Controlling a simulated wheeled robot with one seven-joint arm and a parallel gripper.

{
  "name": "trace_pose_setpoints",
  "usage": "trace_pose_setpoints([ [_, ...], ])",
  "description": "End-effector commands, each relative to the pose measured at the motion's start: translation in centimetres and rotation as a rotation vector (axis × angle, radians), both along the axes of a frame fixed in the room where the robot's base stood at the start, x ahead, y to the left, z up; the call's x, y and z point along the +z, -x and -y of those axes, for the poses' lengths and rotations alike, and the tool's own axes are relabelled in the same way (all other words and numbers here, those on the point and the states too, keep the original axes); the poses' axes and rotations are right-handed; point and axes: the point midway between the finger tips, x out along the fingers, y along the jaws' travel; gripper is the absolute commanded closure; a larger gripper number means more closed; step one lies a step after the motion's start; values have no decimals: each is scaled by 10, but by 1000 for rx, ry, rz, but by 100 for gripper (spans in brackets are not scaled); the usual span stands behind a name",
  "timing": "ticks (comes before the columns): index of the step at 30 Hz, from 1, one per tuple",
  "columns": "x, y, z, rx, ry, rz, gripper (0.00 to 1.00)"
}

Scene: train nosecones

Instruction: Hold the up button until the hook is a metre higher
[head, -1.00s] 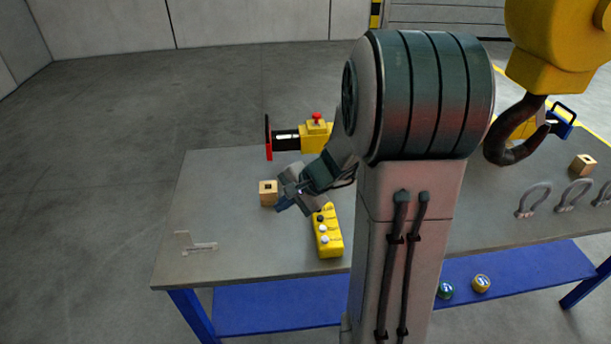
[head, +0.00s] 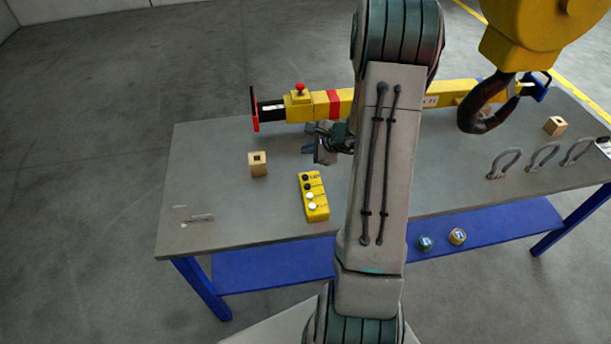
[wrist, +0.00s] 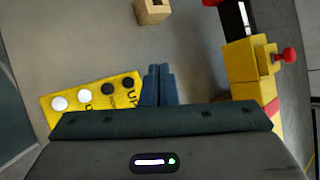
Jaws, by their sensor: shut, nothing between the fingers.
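The yellow button box (head: 315,201) lies on the bench with a row of black and white buttons. In the wrist view, the box (wrist: 75,113) is left of the fingers, and the black button (wrist: 128,82) at its near end has an "UP" label beside it. My gripper (head: 312,151) is shut and empty, beyond the far end of the box in the head view. Its fingertips (wrist: 158,70) show in the wrist view, just right of the box and apart from the buttons. The dark hook (head: 484,108) hangs below its yellow block (head: 525,45) at the right.
A wooden block (head: 258,165) with a square hole stands left of the button box. A yellow beam (head: 326,104) with a red knob lies along the bench's back. Several grey shackles (head: 504,163) stand at the right.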

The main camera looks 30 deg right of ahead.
Motion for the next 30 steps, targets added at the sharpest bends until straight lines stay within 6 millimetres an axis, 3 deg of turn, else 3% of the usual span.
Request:
trace_pose_setpoints([
  [8, -27, 0, 0, 0, -1, -1, 100],
  [18, -74, 0, 0, 1, 1, 2, 100],
  [30, -86, 0, 0, 1, 0, 1, 100],
])
